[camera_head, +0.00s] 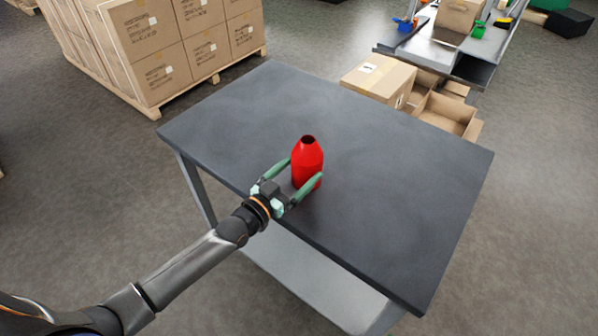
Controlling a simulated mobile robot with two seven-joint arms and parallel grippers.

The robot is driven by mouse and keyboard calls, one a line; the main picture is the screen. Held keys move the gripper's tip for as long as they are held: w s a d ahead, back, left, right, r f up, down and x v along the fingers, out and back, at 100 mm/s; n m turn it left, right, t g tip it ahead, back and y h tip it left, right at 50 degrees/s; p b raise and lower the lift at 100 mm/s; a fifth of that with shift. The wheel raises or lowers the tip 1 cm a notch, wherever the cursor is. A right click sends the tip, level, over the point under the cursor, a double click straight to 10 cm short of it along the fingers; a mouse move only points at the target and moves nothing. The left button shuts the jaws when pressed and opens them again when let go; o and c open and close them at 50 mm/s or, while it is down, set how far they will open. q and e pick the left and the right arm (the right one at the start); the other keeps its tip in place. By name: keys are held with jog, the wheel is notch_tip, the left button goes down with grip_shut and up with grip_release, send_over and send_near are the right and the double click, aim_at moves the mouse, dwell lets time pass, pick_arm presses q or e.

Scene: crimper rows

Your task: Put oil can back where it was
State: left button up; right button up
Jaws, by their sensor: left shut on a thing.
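The oil can (308,163) is a red bottle shape with a tapered top and a dark opening. It is upright at the near-middle part of the dark grey table (400,170). My left gripper (307,180) reaches in from the lower left, with its green fingers around the can's lower body, shut on it. The can's base is at or very near the table top; I cannot tell if it touches. My right gripper is not in view.
The rest of the table top is bare. Stacked cartons (163,70) on a pallet stand behind left. A closed carton (378,78) and an open carton (447,112) sit beyond the table's far edge. A grey workbench (440,55) with coloured items stands at the back right.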

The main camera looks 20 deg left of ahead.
pick_arm(q)
jog(key=shift+r, duration=0.1)
jog(key=o, duration=1.3)
jog(key=v, duration=1.2)
jog(key=s+d+f+g+y, duration=0.1)
jog(key=s+f+g, duration=0.1)
jog(key=s+f, duration=0.3)
jog(key=s+d+f+n+g+y, duration=0.1)
jog(key=s+f+g+y, duration=0.1)
jog(key=s+f, duration=0.3)
jog(key=s+d+f+n+g+y, duration=0.1)
jog(key=s+f+g, duration=0.2)
jog(key=f, duration=0.3)
jog(key=shift+s+d+y+p, duration=0.3)
jog(key=shift+s+d, duration=0.05)
jog(key=shift+s, duration=0.55)
